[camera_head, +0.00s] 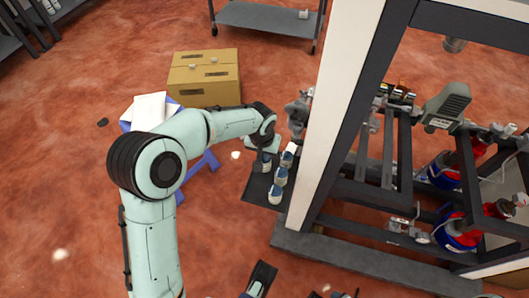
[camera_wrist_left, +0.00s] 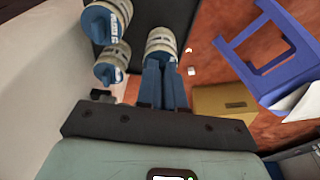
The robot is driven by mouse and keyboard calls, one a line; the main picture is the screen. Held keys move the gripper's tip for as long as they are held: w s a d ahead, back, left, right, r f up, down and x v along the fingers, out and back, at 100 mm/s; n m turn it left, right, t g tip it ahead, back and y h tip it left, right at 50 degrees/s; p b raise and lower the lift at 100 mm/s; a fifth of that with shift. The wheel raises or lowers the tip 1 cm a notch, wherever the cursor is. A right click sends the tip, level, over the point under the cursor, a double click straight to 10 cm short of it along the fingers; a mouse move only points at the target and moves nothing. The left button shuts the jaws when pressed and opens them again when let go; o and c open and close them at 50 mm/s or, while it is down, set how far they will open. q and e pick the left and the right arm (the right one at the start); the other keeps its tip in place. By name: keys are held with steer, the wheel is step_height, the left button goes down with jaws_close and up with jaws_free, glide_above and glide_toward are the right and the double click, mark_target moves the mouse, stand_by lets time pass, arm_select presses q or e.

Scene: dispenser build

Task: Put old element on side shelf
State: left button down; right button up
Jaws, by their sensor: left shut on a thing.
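My left gripper (camera_wrist_left: 161,88) is shut on an element, a short cylinder with a blue part and pale metallic bands (camera_wrist_left: 162,42), which also shows in the head view (camera_head: 263,164). It holds the element over or at the dark side shelf (camera_head: 258,192); I cannot tell whether it touches the shelf. Two similar blue and silver elements stand close together beside it, one farther (camera_wrist_left: 118,16) and one nearer (camera_wrist_left: 108,66). They also show right of the gripper in the head view (camera_head: 276,194).
A white post (camera_head: 335,100) rises right beside the side shelf. The dark frame with machine parts (camera_head: 390,150) stands right of it. A cardboard box (camera_head: 205,88) and a blue stool (camera_head: 205,163) are on the floor to the left. A metal cart (camera_head: 265,17) stands behind.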

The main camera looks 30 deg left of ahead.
arm_select(q)
steer(key=c, duration=1.3)
jaws_free()
steer(key=shift+f, duration=0.1)
steer(key=shift+o, duration=0.2)
arm_select(e)
steer(key=shift+w, duration=0.1)
arm_select(q)
steer(key=shift+r, duration=0.3)
step_height(320, 180, up, 12)
steer(key=s+p, duration=0.2)
steer(key=p, duration=0.1)
steer(key=shift+d+f, duration=0.15)
steer(key=shift+d, duration=0.1)
arm_select(e)
steer(key=s+a+r+g, duration=0.1)
steer(key=s+a+r, duration=0.1)
steer(key=s, duration=0.3)
steer(key=shift+a+r+y, duration=0.2)
steer(key=shift+r+y, duration=0.2)
steer(key=shift+r, duration=0.3)
